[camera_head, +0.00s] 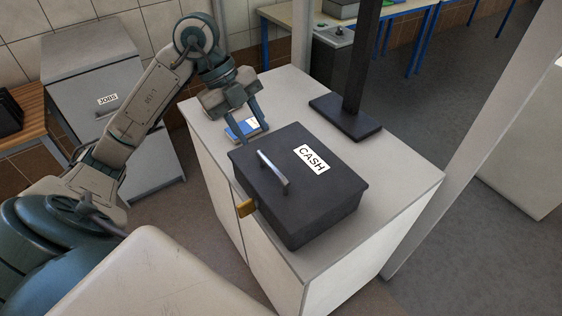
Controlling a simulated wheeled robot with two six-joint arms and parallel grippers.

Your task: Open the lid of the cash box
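The dark grey cash box (300,195) sits on a white cabinet top. Its lid (325,185) lies flat and closed, with a white CASH label (312,158) and a silver bar handle (273,172). My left gripper (253,134) is beyond the box's far left corner, pointing down. Its two fingers are apart, with nothing visibly held between them. It looks clear of the handle. My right gripper is not in view.
A blue booklet or packet (240,131) lies by my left fingertips. A dark post on a flat base (346,118) stands behind the box. A grey JOBS cabinet (95,70) is at the left. The cabinet top (405,175) is bare right of the box.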

